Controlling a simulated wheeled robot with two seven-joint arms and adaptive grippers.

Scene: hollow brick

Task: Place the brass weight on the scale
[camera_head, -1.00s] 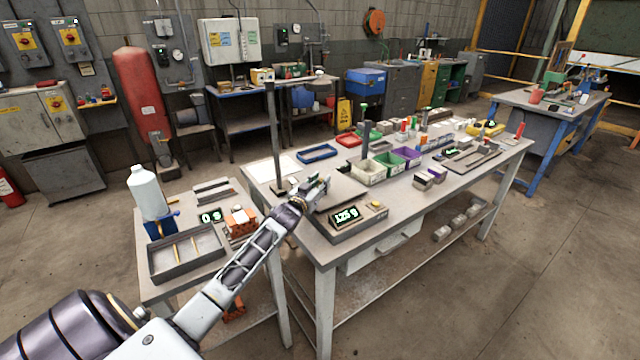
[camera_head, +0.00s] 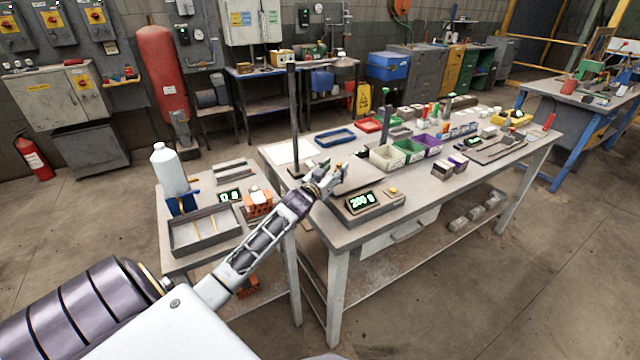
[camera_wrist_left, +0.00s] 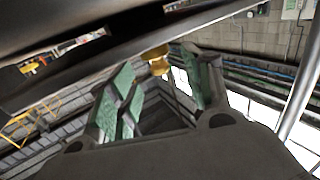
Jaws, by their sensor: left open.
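The scale (camera_head: 372,208) is a flat grey unit near the left end of the long workbench. Its lit green display reads about 200 g, with a yellow button beside it. My left gripper (camera_head: 338,174) is over the scale's plate with its fingers open. In the left wrist view a small brass weight (camera_wrist_left: 158,60) shows at the far end of the gap between the open fingers (camera_wrist_left: 160,90), against the dark underside or plate surface. Whether a finger touches it I cannot tell. In the head view the gripper mostly hides the weight. My right gripper is not in view.
A dark upright post (camera_head: 293,110) stands just left of the gripper. Colored bins (camera_head: 388,158) and a blue tray (camera_head: 335,137) lie beyond the scale. A lower side table (camera_head: 180,262) holds a white bottle (camera_head: 169,172), an open tray (camera_head: 207,240) and an orange brick (camera_head: 259,208).

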